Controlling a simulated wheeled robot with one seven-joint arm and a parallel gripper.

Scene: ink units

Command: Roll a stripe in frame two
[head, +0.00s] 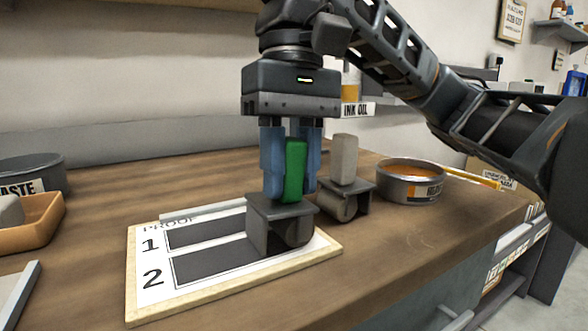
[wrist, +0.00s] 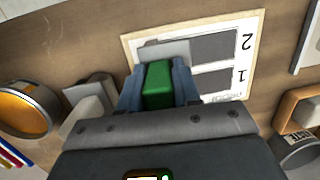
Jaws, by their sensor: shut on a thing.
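My gripper (head: 288,180) is shut on the green handle (head: 294,168) of an ink roller, which is upright. The roller's grey housing (head: 270,222) is over the right end of the proof board (head: 136,296). In the wrist view the green handle (wrist: 158,85) sits between the fingers, and the housing covers the left end of frame two (wrist: 205,45). Whether the roller touches the board is unclear. Frame two (head: 210,264) and frame one (head: 205,232) both show dark grey; the roller hides their right ends.
A second roller with a grey handle (head: 343,160) stands just right of my gripper. Beyond it is a tin of orange ink (head: 411,190). A waste tin (head: 42,172) and a tan tray (head: 42,228) are at left.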

